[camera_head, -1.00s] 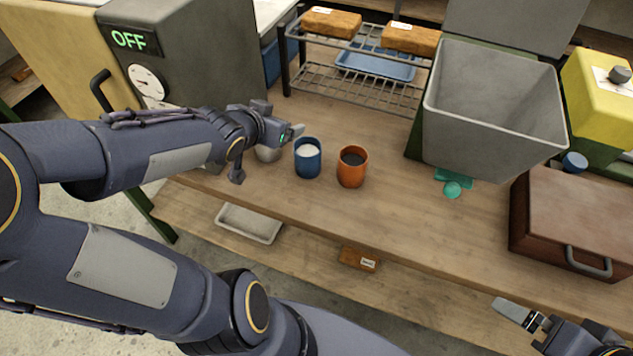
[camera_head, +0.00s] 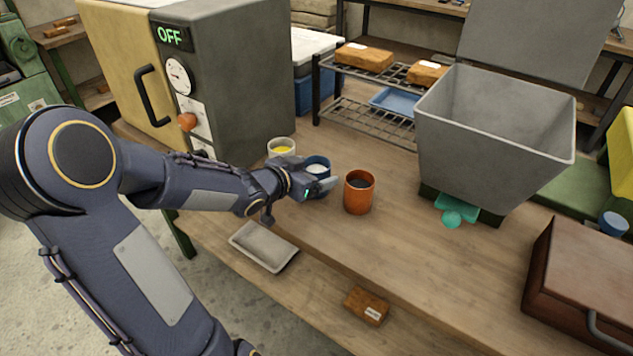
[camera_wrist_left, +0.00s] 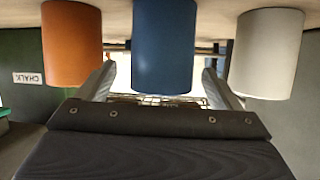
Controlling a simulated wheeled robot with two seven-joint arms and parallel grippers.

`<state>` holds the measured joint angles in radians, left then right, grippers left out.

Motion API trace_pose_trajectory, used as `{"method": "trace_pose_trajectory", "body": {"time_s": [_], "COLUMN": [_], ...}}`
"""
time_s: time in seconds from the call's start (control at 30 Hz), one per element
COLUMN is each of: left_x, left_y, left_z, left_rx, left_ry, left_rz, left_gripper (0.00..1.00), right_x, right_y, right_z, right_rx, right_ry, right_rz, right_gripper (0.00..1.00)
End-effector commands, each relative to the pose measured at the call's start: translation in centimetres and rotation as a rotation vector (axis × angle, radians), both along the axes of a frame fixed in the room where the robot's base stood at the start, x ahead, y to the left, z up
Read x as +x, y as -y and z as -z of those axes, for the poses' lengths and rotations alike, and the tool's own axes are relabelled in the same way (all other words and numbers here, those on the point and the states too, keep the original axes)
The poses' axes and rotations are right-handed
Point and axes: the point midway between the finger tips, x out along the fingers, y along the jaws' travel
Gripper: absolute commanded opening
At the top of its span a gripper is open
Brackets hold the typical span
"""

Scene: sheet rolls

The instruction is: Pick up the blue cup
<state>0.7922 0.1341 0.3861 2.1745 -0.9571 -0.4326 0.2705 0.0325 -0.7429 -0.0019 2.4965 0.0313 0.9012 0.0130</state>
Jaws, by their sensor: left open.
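The blue cup (camera_head: 318,165), with white contents, stands on the wooden bench between an orange cup (camera_head: 359,193) and a white cup with yellow contents (camera_head: 281,147). My left gripper (camera_head: 318,186) is at the near side of the blue cup and partly hides it. In the left wrist view, which looks upside down, the blue cup (camera_wrist_left: 163,45) lies between the two open fingers. The orange cup (camera_wrist_left: 72,42) and the white cup (camera_wrist_left: 266,52) are outside the fingers, one on each side. Whether a finger touches the blue cup cannot be told. My right gripper is out of view.
A grey oven (camera_head: 240,80) reading OFF stands behind on the left. A wire rack (camera_head: 372,120) with brown blocks is at the back. A grey hopper (camera_head: 490,140) and a brown box (camera_head: 580,275) stand right.

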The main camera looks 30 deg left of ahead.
Motion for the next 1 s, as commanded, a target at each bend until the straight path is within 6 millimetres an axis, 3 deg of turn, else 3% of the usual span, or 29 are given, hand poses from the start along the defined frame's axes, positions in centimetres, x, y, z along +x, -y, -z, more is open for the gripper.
{"method": "trace_pose_trajectory", "body": {"time_s": [0.23, 0.53, 0.9, 1.0], "left_x": [3.3, 3.7, 3.6, 3.6], "left_y": [0.3, 0.4, 0.3, 0.3], "left_z": [1.2, 1.1, 1.1, 1.1], "left_rx": [-0.001, 0.000, 0.001, 0.001], "left_ry": [0.001, -0.001, -0.001, -0.001], "left_rz": [0.001, -0.001, -0.001, -0.001], "left_gripper": [0.86, 0.85, 0.37, 0.37], "right_x": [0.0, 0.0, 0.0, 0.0], "right_y": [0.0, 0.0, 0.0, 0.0], "right_z": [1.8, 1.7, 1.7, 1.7], "right_rx": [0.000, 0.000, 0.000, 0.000], "right_ry": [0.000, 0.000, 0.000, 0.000], "right_rz": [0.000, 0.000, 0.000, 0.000], "right_gripper": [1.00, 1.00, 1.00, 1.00]}}
